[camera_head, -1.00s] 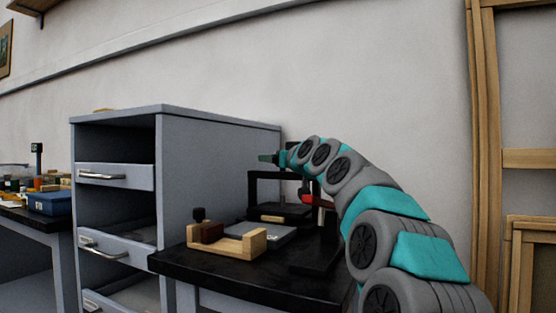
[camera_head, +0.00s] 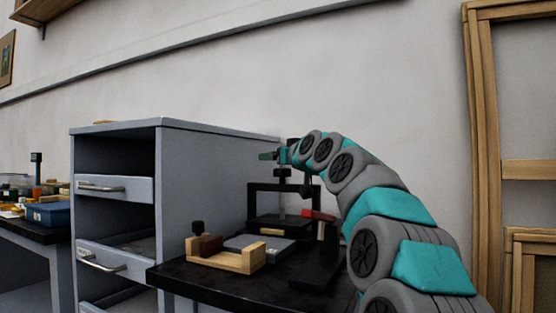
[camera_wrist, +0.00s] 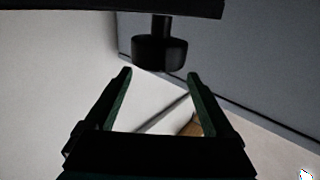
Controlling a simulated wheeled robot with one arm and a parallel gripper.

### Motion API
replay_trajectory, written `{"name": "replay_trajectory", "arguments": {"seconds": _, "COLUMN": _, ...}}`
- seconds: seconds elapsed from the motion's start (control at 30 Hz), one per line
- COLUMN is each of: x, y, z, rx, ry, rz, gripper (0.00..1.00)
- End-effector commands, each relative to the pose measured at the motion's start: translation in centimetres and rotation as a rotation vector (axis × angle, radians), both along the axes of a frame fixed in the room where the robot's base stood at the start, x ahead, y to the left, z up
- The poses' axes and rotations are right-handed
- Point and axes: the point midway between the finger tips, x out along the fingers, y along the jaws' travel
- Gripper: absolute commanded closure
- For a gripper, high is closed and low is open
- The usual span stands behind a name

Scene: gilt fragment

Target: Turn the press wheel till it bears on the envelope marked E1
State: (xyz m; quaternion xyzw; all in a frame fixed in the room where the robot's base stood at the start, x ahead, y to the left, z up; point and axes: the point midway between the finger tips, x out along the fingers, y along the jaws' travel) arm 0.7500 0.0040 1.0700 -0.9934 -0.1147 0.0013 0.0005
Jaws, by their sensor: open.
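The black press (camera_head: 285,187) stands at the back of the dark table, with a crossbar on two posts and a short dark screw part above it. In the wrist view, a black cylinder on a narrower neck (camera_wrist: 160,52) hangs from a dark bar, just beyond and between my fingertips; I cannot tell which press part it is. My gripper (camera_head: 268,155) is above the crossbar, open and empty; its green fingers (camera_wrist: 158,75) are apart. The wheel is not clearly made out.
A grey drawer cabinet (camera_head: 215,180) stands close to the press's left. A wooden block fixture (camera_head: 228,258) and a grey plate (camera_head: 262,246) lie on the table (camera_head: 215,282) in front. A red part (camera_head: 318,215) is beside the press. Wooden frames (camera_head: 490,150) stand at the right.

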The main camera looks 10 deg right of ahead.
Motion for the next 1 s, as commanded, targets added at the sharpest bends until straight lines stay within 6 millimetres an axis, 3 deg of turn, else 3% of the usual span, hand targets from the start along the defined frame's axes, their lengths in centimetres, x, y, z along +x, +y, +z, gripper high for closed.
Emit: {"name": "replay_trajectory", "arguments": {"seconds": 1.0, "x": -12.8, "y": -0.1, "z": 1.3, "rx": -0.001, "ry": -0.002, "rz": 0.0, "gripper": 0.12}}
